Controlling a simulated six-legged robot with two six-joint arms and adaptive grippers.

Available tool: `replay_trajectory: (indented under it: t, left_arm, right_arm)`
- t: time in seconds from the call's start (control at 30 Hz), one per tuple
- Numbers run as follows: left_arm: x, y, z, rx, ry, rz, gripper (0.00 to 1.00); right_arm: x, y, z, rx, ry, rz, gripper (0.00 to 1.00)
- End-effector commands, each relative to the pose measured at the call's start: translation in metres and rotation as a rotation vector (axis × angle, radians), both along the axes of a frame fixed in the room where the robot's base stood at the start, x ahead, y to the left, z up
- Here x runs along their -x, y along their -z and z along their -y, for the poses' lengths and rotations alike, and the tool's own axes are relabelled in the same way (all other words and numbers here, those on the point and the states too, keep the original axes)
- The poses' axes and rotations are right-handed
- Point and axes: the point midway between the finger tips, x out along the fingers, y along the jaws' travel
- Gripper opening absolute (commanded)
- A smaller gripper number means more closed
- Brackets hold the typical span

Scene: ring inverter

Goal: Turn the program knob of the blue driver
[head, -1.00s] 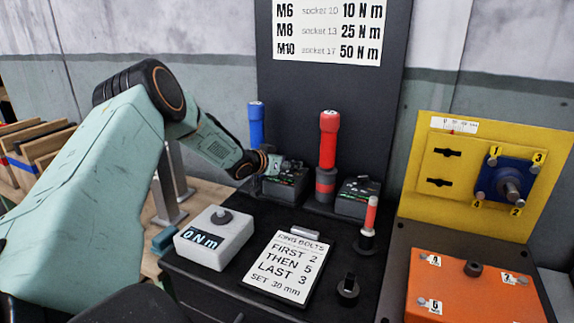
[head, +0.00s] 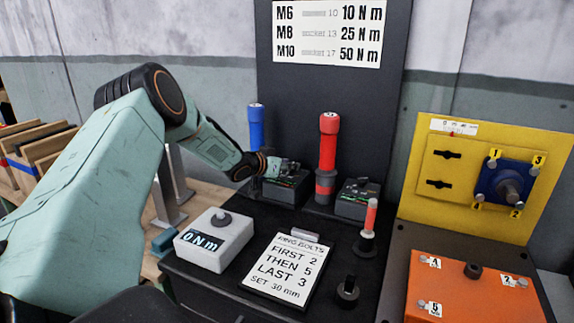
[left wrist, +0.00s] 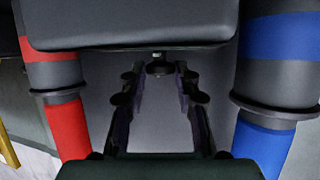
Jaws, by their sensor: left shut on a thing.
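The blue driver (head: 256,125) stands upright behind my left wrist, and its lower part is partly hidden. It also shows at the right of the left wrist view (left wrist: 264,142). A dark control box (head: 291,188) stands to the right of its base. My left gripper (head: 287,166) reaches over the top of this box. In the left wrist view its two fingers (left wrist: 160,76) stand on both sides of the small dark program knob (left wrist: 158,67) and are shut on it. The knob's marking and angle cannot be read. My right gripper is not in view.
A red driver (head: 328,145) stands close to the right, with a second dark control box (head: 357,199) beside it. A white 0 N m box (head: 214,241) and a ring bolts card (head: 288,269) lie in front. A yellow panel (head: 420,205) stands at the right.

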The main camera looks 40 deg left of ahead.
Motion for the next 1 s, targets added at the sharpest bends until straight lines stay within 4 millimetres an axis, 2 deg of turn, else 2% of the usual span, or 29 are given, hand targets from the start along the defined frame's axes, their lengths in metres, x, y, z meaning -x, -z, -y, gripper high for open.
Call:
replay_trajectory:
  t: [0.1,0.53,1.0]
  left_arm:
    - [-0.002,-0.006,-0.003,-0.006,0.034,0.013,0.00]
    - [-0.003,-0.008,-0.006,-0.006,0.199,0.011,0.00]
    - [-0.003,-0.006,-0.005,-0.002,0.230,0.008,0.00]
  right_arm:
    - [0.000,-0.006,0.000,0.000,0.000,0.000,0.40]
    - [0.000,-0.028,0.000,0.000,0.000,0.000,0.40]
    - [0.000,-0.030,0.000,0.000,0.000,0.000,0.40]
